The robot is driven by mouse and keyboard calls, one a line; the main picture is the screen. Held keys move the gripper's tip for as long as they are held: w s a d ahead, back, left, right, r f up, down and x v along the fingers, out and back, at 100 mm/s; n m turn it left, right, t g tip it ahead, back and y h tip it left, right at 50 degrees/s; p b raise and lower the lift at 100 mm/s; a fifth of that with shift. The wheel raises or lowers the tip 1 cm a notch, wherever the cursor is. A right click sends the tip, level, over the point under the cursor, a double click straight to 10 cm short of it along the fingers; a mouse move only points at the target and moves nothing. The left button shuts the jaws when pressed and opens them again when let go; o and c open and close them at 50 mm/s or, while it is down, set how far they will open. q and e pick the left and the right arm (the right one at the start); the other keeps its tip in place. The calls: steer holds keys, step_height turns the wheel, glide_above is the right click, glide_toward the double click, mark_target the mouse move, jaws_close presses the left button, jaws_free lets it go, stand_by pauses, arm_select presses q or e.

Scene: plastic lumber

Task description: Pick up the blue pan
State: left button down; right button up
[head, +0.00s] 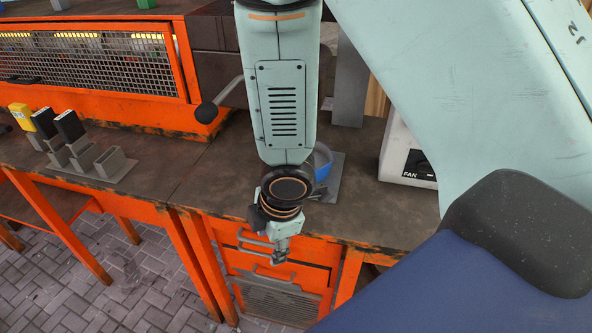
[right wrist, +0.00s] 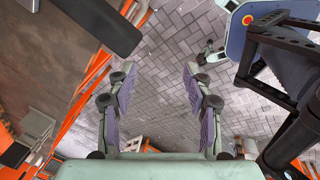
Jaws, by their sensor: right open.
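The blue pan (head: 322,166) stands on the brown worktop, on a grey plate, behind my right arm in the head view. Only part of its blue side and rim shows; my arm hides the rest. My right gripper (head: 279,256) hangs in front of the worktop's front edge, nearer to me than the pan and apart from it. In the right wrist view my right gripper (right wrist: 160,85) has its two padded fingers wide apart, with only paved floor between them. The pan cannot be made out in that view. My left gripper is not in view.
A grey holder (head: 95,165) with black and yellow blocks stands on the left worktop. A white box marked FAN (head: 408,160) stands right of the pan. An orange mesh-fronted machine (head: 100,70) is at the back left. Orange drawers (head: 275,265) sit under the worktop.

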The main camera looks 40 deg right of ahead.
steer(key=w+d+r+n+h, duration=0.1)
steer(key=d+r+n, duration=0.1)
steer(key=n, duration=0.1)
steer(key=w+d+r+n+h, duration=0.1)
steer(key=n, duration=0.2)
steer(key=w+d+r+n+h+p, duration=0.1)
steer(key=d+r+n, duration=0.1)
steer(key=n, duration=0.1)
steer(key=shift+d+r+h, duration=0.3)
steer(key=shift+d+r, duration=0.05)
steer(key=shift+d+r+n, duration=0.15)
steer(key=shift+r+n, duration=0.05)
steer(key=shift+n, duration=0.2)
steer(key=shift+w+f+b, duration=0.15)
steer(key=shift+f+b, duration=0.3)
steer(key=shift+b+x, duration=0.7)
steer(key=shift+x, duration=0.4)
steer(key=f+b, duration=0.1)
steer(key=f, duration=0.1)
steer(key=w+f+b, duration=0.1)
steer(key=f, duration=0.1)
steer(key=shift+w+f+b, duration=0.1)
steer(key=shift+f+b, duration=0.1)
steer(key=shift+b, duration=0.2)
steer(key=shift+w+d+f, duration=0.1)
steer(key=shift+d+f, duration=0.1)
